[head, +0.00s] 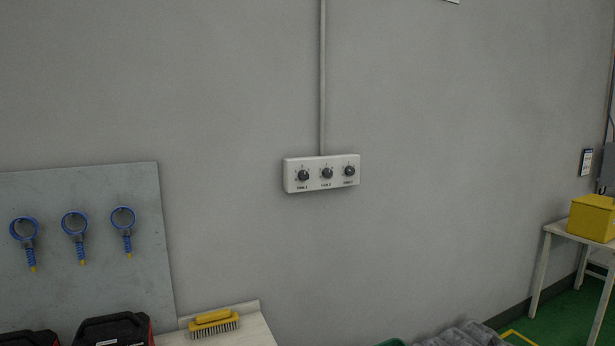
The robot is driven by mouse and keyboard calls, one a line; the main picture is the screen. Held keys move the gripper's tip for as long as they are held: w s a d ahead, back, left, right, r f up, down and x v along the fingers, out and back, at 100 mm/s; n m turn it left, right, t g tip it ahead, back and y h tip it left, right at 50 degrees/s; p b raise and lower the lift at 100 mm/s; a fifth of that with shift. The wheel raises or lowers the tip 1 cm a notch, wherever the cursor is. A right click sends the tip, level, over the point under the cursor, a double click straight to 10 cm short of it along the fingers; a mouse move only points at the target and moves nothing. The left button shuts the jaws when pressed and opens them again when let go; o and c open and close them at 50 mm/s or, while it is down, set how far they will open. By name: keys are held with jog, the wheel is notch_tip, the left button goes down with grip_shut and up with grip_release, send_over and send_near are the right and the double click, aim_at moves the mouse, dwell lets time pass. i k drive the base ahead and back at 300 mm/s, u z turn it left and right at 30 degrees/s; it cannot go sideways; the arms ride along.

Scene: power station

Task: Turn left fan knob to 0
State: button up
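A white control box (315,186) is fixed on the grey wall near the middle of the head view. It carries three black knobs in a row. The left fan knob (303,175) is at the box's left end, with small marks around it and a label below. The middle knob (327,173) and the right knob (349,171) sit beside it. The knobs are too small to tell which number each one points to. My gripper is not in view.
A grey conduit (322,80) runs up from the box. At lower left are a grey panel (90,200) with blue ring tools and a bench (256,325) with a yellow brush (213,322). A yellow box (592,218) stands on a right-hand table. The wall around the control box is clear.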

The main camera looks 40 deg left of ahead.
aim_at(302, 175)
jog(key=z, duration=0.05)
jog(key=i, duration=0.45)
jog(key=u, duration=0.15)
jog(key=k, duration=0.2)
jog(key=u, duration=3.15)
jog(key=i, duration=0.45)
jog(key=z, duration=0.1)
